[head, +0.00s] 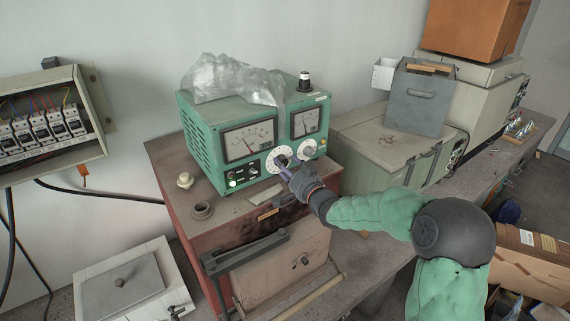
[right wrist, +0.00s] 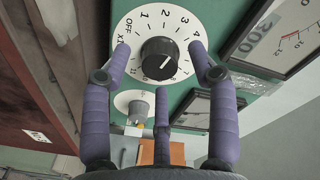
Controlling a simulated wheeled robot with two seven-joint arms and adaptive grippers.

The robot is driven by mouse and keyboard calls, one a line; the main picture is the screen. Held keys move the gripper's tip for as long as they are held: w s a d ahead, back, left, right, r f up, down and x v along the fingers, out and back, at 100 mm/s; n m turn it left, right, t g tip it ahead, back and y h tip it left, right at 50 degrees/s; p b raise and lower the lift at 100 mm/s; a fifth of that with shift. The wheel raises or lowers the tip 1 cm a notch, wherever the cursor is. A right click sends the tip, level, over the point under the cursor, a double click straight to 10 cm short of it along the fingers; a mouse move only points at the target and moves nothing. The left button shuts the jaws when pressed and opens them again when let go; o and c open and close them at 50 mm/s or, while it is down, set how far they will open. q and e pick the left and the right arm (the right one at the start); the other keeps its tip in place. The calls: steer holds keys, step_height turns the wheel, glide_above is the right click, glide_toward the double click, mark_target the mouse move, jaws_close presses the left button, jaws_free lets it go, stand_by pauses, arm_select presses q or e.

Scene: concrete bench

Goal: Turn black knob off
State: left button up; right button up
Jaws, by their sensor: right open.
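The black knob (right wrist: 160,58) sits at the centre of a white dial (right wrist: 142,22) marked OFF and with numbers, on the green instrument box (head: 205,150). A light line marks the knob's face, but I cannot tell its exact setting. My right gripper (head: 288,168) is in front of the lower dials in the head view. In the right wrist view my right gripper (right wrist: 160,55) is open, with purple fingers spread at the left, right and below the knob. No finger visibly grips it. My left gripper is not in view.
A second, grey knob (right wrist: 138,108) is near the lower finger. The box stands on a red-brown cabinet (head: 165,165), with crumpled plastic (head: 230,80) on top. A greenish case (head: 375,150) stands to the right. An open breaker box (head: 50,120) hangs on the left wall.

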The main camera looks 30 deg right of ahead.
steer(key=shift+w, duration=0.6)
steer(key=shift+s, duration=0.1)
steer(key=c, duration=1.2)
steer(key=shift+o, duration=0.2)
